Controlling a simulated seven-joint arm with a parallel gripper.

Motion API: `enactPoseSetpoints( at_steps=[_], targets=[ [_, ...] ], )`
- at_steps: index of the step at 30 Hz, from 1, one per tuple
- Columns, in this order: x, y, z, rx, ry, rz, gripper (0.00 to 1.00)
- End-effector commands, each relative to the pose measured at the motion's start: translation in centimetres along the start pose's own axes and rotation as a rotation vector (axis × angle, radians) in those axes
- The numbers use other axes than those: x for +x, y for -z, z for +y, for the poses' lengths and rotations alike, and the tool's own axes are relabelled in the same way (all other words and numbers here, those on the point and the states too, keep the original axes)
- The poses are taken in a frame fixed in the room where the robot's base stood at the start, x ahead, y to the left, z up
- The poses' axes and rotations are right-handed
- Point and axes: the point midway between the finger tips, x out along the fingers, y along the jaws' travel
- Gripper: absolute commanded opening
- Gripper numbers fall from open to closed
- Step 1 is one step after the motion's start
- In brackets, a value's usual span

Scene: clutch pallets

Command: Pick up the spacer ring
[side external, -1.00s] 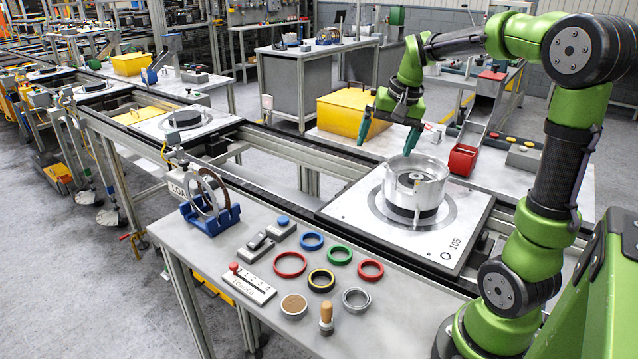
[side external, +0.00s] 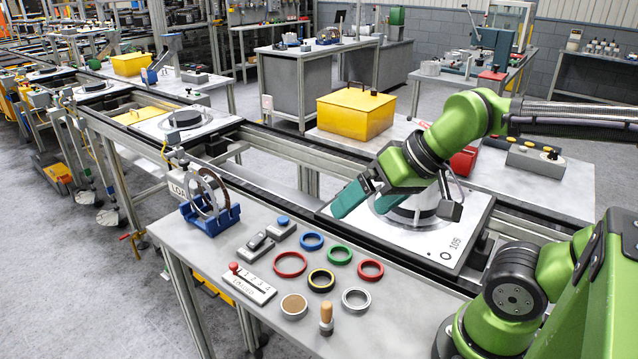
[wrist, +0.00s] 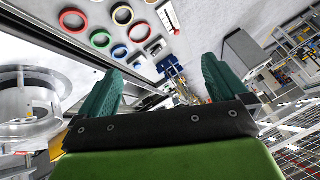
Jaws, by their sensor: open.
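Several rings lie flat on the near bench, and I cannot tell for certain which is the spacer ring. They are a grey metal ring (side external: 356,309), a black-and-yellow ring (side external: 321,290), a larger red ring (side external: 290,275), a smaller red ring (side external: 371,279), a green ring (side external: 340,263) and a blue ring (side external: 311,248). My gripper (side external: 365,207) is open and empty, above the pallet behind the rings, with its teal fingers tilted toward the bench. In the wrist view, the coloured rings show beyond the fingers; the black-and-yellow ring (wrist: 122,23) is near the top edge.
The pallet (side external: 465,240) carries a silver housing, partly hidden by my gripper; it also shows in the wrist view (wrist: 30,100).

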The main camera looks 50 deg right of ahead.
Motion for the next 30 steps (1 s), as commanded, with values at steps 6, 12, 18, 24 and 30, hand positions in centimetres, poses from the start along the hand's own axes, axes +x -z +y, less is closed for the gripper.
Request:
enactPoseSetpoints(
  at_steps=[6, 12, 18, 24, 30],
  targets=[
    [0.0, 0.0, 0.0, 0.001, -0.001, 0.0, 0.76],
    [0.0, 0.0, 0.0, 0.001, -0.001, 0.0, 0.76],
    [1.6, 0.2, 0.7, 0.028, -0.037, -0.06, 0.76],
    [5.0, 4.5, 1.8, 0.044, -0.13, -0.188, 0.76],
    [9.7, 9.5, 4.0, -0.01, -0.224, -0.339, 0.76]
  ],
)
